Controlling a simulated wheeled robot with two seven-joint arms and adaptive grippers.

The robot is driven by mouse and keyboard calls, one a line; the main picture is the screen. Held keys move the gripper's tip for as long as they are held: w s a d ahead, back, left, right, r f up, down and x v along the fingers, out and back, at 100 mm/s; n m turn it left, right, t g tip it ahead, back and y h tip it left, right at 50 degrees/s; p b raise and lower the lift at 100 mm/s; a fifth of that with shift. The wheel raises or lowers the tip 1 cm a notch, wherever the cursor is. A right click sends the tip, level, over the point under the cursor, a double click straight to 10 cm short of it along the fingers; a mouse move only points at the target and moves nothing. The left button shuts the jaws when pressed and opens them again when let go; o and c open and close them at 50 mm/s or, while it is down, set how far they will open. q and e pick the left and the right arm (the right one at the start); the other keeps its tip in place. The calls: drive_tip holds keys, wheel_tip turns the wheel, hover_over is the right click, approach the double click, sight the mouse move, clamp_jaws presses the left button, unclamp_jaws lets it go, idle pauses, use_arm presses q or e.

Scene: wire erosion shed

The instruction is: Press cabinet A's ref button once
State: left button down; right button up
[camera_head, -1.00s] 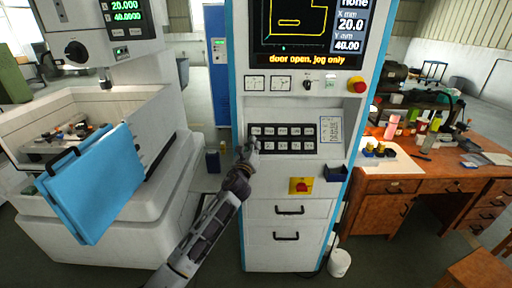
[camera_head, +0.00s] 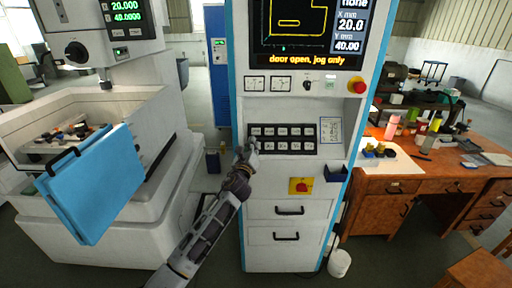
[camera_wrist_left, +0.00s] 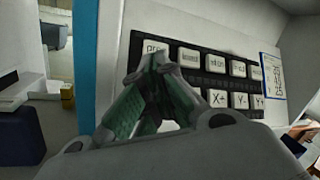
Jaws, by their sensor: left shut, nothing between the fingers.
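The control cabinet (camera_head: 290,185) stands upright in the middle of the head view. Its black keypad (camera_head: 282,152) carries two rows of light keys. The keypad also shows in the left wrist view (camera_wrist_left: 206,84), with X+ and Y+ readable in the lower row. My left gripper (camera_head: 249,149) is shut and empty at the keypad's left end. In the left wrist view, its fingertips (camera_wrist_left: 155,60) lie just below the upper-left key (camera_wrist_left: 155,46). I cannot tell whether they touch the panel.
The screen (camera_head: 305,30) reads "door open, jog only". A red stop knob (camera_head: 357,86) is right of the keypad, and a red switch on yellow (camera_head: 300,186) is below. A machine with a blue door (camera_head: 92,185) stands left, a wooden desk (camera_head: 440,187) right.

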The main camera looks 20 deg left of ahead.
use_arm(q)
drive_tip(key=shift+w+a+f, duration=0.1)
drive_tip(key=shift+w+f, duration=0.2)
drive_tip(key=shift+w+b, duration=0.15)
drive_tip(key=shift+b, duration=0.15)
idle(0.7)
drive_tip(key=shift+w+a+f, duration=0.1)
drive_tip(key=shift+w+f, duration=0.05)
drive_tip(key=shift+f, duration=0.05)
idle(0.5)
idle(0.3)
drive_tip(key=shift+r, duration=0.1)
drive_tip(key=shift+s+d+r+p, duration=0.2)
drive_tip(key=shift+s+r+p, duration=0.25)
drive_tip(key=shift+s+p, duration=0.15)
drive_tip(key=shift+s, duration=0.1)
